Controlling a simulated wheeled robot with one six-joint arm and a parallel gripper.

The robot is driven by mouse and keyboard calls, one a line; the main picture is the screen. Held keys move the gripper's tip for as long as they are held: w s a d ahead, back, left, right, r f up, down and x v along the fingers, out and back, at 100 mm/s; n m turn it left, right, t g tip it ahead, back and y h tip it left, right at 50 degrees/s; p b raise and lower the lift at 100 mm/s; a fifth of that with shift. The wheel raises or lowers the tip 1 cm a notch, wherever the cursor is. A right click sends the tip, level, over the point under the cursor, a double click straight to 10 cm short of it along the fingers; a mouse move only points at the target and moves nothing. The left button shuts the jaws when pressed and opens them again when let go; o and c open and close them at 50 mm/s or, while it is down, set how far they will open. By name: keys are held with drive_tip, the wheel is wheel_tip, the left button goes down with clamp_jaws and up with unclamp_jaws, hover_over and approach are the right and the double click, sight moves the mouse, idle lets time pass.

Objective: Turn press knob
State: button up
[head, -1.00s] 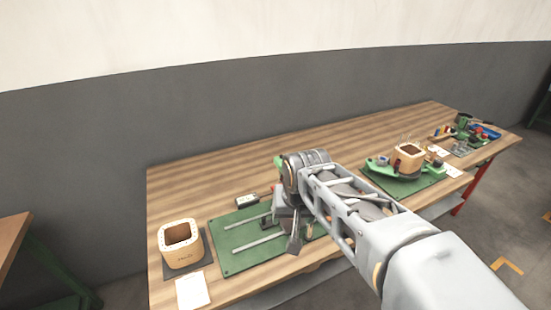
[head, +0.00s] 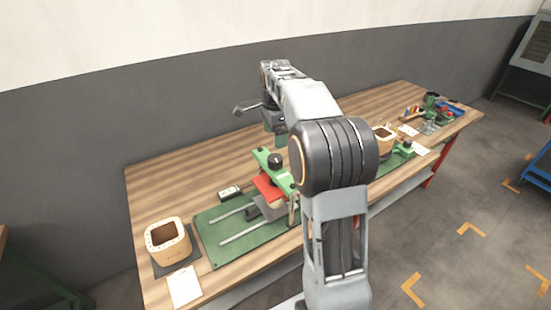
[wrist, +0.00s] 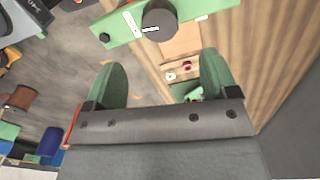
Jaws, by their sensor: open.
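The press stands on a green mat, with a green crossbar (head: 264,166), a red plate (head: 267,188) and a black round knob (head: 275,159) on top. My gripper (head: 280,138) is above and just behind the knob, apart from it, partly hidden by my arm. In the wrist view my gripper (wrist: 162,75) has two green fingers spread apart with nothing between them. The knob (wrist: 160,18) shows there beyond the fingertips, near the top edge, with a white mark on its side. The green crossbar (wrist: 122,24) runs beneath it. My arm hides part of the press's right side.
A wooden coil box (head: 168,241) stands at the table's left end, near a white card (head: 184,287). Another coil box (head: 384,138) stands to the right. The table's back left is clear.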

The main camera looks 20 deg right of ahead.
sight(275, 158)
wheel_tip(275, 158, down, 10)
drive_tip(key=shift+r+p, duration=0.1)
drive_tip(key=shift+p, duration=0.2)
drive_tip(key=shift+c, duration=0.4)
drive_tip(key=c, duration=0.8)
drive_tip(key=shift+c, duration=0.2)
drive_tip(key=shift+n, duration=0.3)
